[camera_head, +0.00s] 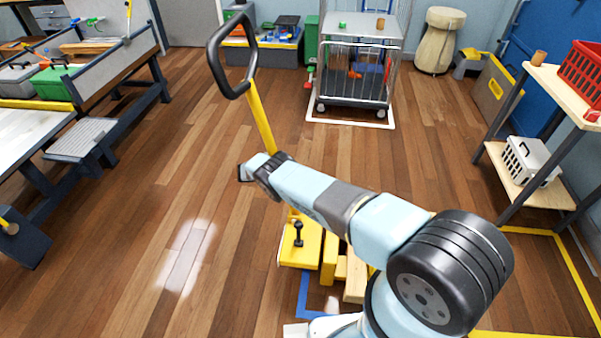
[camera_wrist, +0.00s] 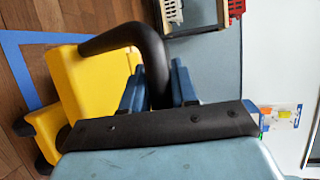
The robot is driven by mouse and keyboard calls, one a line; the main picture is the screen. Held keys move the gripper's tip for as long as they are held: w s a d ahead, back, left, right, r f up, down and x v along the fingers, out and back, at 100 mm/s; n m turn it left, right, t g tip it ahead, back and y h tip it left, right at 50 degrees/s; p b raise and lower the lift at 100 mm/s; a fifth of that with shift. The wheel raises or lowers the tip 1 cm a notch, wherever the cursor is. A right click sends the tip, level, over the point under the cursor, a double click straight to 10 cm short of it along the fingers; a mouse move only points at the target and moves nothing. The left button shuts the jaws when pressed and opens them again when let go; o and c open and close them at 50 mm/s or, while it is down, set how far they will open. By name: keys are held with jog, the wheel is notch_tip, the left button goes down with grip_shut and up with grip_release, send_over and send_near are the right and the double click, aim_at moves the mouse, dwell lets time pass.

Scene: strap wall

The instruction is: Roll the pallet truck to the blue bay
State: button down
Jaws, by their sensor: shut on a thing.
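The yellow pallet truck (camera_head: 302,243) stands on the wood floor just left of my base, partly hidden by my arm. Its yellow shaft (camera_head: 259,115) rises to a black loop handle (camera_head: 213,66). Blue floor tape (camera_head: 303,292) shows by the truck's near end, mostly hidden by the truck and my arm. It also shows in the wrist view (camera_wrist: 22,66) beside a yellow body. My gripper (camera_head: 246,172) is at the shaft in the head view. In the wrist view a black curved bar (camera_wrist: 120,38) of the truck passes between the jaws, which are shut on it.
A wire cage trolley (camera_head: 358,90) stands in a white-taped square at the back. A workbench (camera_head: 90,135) lines the left, and a shelf (camera_head: 548,95) with a red crate (camera_head: 583,72) stands right. Yellow tape (camera_head: 575,285) marks the right floor. The middle-left floor is clear.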

jog(key=shift+s+a+f, duration=0.15)
jog(key=shift+s+f, duration=0.25)
jog(key=shift+s, duration=0.05)
jog(key=c, duration=1.3)
grip_release()
jog(key=o, duration=0.3)
jog(key=shift+w+r, duration=0.1)
jog(key=shift+w+r, duration=0.1)
jog(key=shift+r, duration=0.1)
